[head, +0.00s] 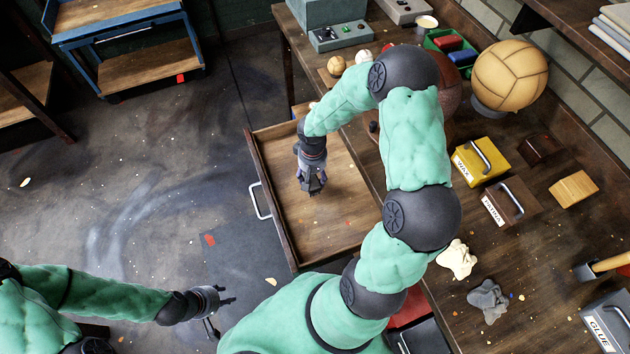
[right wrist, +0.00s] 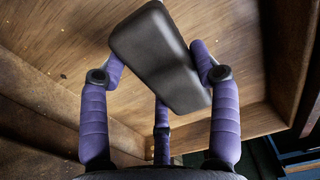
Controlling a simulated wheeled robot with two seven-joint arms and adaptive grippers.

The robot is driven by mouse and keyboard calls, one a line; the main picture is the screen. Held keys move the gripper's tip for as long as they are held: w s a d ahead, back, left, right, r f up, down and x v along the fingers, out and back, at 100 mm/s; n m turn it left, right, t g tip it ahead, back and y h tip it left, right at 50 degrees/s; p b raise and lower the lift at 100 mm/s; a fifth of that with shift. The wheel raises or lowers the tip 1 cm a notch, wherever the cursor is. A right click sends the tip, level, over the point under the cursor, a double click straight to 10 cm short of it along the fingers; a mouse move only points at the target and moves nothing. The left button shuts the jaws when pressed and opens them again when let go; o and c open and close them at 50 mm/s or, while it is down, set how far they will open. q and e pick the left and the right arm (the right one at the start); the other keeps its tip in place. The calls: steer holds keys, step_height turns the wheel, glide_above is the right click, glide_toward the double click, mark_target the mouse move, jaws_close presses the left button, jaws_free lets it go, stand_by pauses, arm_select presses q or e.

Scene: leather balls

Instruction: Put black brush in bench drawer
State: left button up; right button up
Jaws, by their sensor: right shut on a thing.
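The bench drawer (head: 285,190) is pulled out from the bench, with a bare wooden floor and a metal handle on its front. My right gripper (head: 313,192) hangs over the drawer. In the right wrist view, its purple fingers (right wrist: 160,75) are shut on the black brush (right wrist: 160,55), a dark block with rounded edges. The drawer floor shows behind the brush there; the exact gap between them is unclear. In the head view the brush is mostly hidden by the gripper. My left gripper (head: 223,315) is open and empty over the floor at lower left.
The bench top (head: 530,250) holds a yellow box (head: 475,165), a brown handled box (head: 512,203), a dark brown block (head: 538,148), a tan block (head: 574,189), a large tan ball (head: 510,76) and crumpled cloths (head: 488,300). A blue cart (head: 130,40) stands at upper left.

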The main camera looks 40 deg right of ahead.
mark_target(315, 179)
steer(key=shift+d+f, duration=0.35)
steer(key=shift+f, duration=0.1)
steer(key=shift+d+f+b, duration=0.1)
steer(key=shift+f+b, duration=0.7)
steer(key=shift+f, duration=0.8)
steer(key=shift+f, duration=0.1)
steer(key=o, duration=1)
steer(key=shift+r, duration=0.4)
step_height(315, 179, up, 12)
steer(key=p, duration=0.4)
steer(key=shift+f, duration=0.25)
